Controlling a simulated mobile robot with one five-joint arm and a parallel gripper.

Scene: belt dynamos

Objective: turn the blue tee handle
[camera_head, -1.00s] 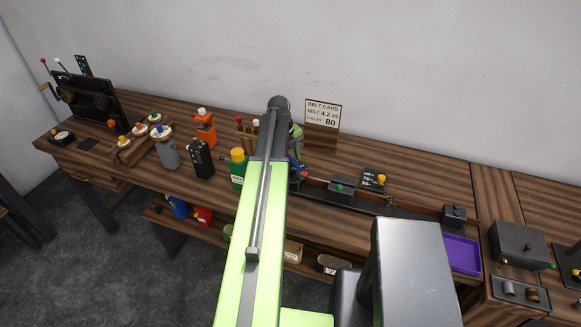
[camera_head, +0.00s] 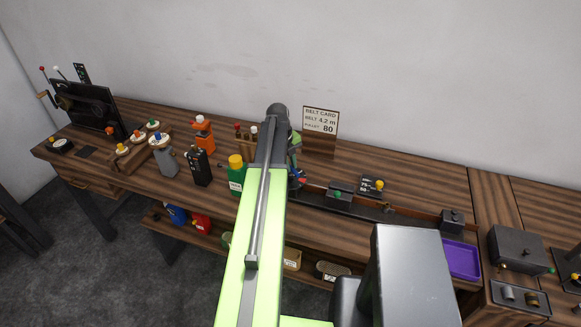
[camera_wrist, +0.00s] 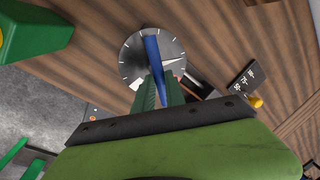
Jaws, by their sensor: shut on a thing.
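The blue tee handle (camera_wrist: 154,57) shows in the wrist view as a long blue bar across a round silver dial (camera_wrist: 133,66) with white tick marks. My gripper (camera_wrist: 156,92) has its green ridged fingers on either side of the bar, shut on its near part. A white pointer mark shows on the dial to the right of the bar. In the head view a small blue piece of the handle (camera_head: 299,172) shows just right of my arm; my arm hides most of the dial and my gripper there.
A green bottle with a yellow cap (camera_head: 237,177) stands close left of my arm. A black rail (camera_head: 350,204) with blocks runs right, near a small black card (camera_head: 370,187). The belt card sign (camera_head: 320,121) stands behind. A purple tray (camera_head: 461,259) lies at right.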

